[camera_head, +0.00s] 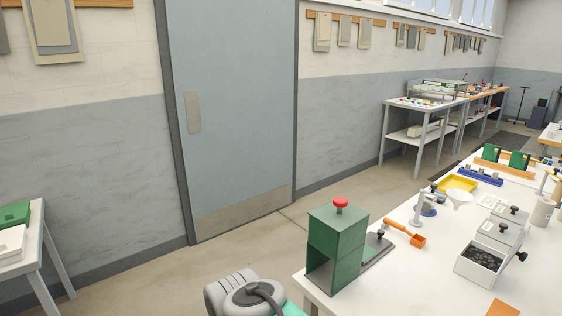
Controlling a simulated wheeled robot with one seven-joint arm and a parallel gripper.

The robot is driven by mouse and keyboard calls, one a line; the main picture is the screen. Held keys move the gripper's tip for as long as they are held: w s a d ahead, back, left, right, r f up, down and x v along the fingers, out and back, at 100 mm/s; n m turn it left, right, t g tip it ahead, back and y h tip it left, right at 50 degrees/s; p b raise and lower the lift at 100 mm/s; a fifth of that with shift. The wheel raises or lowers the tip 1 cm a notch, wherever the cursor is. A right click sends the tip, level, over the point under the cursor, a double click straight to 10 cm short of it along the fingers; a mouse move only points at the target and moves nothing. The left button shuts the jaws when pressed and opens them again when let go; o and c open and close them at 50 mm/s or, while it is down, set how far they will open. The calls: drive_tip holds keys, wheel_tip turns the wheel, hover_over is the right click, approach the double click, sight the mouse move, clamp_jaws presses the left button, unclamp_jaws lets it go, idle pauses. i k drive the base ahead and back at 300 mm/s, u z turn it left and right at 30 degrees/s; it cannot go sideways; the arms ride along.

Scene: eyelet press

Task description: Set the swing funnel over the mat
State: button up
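A white funnel-shaped piece (460,196) is on the white table at the right, in front of the yellow tray. It is small, and I cannot tell how it is held up. Left of it is a small stand with a pale upright (418,211) and a round blue-grey disc (427,210). I cannot tell whether this disc is the mat or whether the funnel belongs to this stand. The funnel appears to the right of the disc, not over it. My gripper is not in view; only a grey and teal part of my arm shows at the bottom.
A green press with a red knob (340,203) stands at the table's near left corner. An orange scoop (417,240), a bin of dark pieces (480,258), and a yellow tray (470,182) share the table (390,290). Floor is clear before the door (232,110).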

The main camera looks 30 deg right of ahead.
sight(458, 198)
drive_tip(key=z, duration=0.05)
drive_tip(key=i, duration=2.15)
drive_tip(key=z, duration=0.9)
drive_tip(key=i, duration=1.1)
drive_tip(key=z, duration=1.6)
drive_tip(key=i, duration=0.85)
drive_tip(key=z, duration=0.45)
